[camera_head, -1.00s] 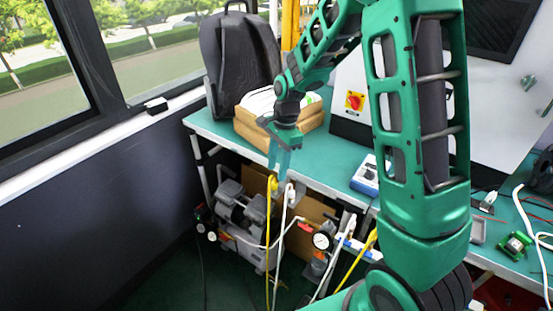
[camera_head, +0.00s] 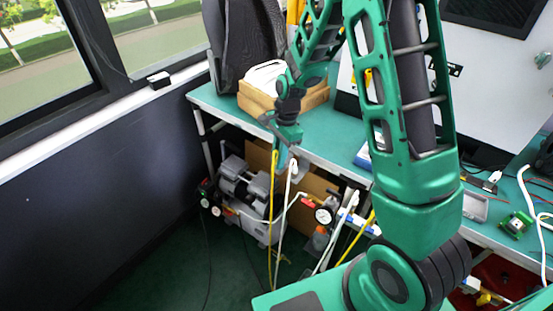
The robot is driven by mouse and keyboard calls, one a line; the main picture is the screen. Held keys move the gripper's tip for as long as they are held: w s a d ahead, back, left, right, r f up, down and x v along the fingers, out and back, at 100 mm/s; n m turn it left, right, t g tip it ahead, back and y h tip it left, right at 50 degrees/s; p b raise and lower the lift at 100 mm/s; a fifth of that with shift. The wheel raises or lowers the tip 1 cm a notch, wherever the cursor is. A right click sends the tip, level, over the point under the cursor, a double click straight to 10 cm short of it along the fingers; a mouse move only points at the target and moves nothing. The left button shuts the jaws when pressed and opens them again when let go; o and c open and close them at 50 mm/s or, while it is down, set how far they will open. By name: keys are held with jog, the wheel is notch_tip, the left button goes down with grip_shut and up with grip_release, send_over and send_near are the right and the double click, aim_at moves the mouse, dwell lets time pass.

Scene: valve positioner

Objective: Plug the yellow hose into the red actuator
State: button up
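The yellow hose (camera_head: 270,215) hangs down from the front edge of the green table, its top end close to my gripper. My gripper (camera_head: 281,163) points down at the table's edge, its fingers at or beside the top of the yellow hose. The fingers are small and partly merge with the hoses, so I cannot tell whether they grip it. A white hose (camera_head: 286,205) hangs just right of the yellow one. A red part (camera_head: 510,266) shows below the table at the lower right; I cannot tell if it is the actuator.
The green table (camera_head: 222,105) carries a wooden box (camera_head: 257,101) and a black backpack (camera_head: 240,45). A grey compressor (camera_head: 240,190) and a pressure gauge (camera_head: 324,215) are beneath. Another yellow hose (camera_head: 357,240) hangs further right. My arm covers much of the right side.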

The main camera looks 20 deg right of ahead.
grip_shut()
jog(key=shift+r, duration=0.45)
jog(key=shift+r, duration=0.65)
dwell(0.9)
jog(key=shift+r, duration=1.95)
jog(key=shift+w, duration=0.1)
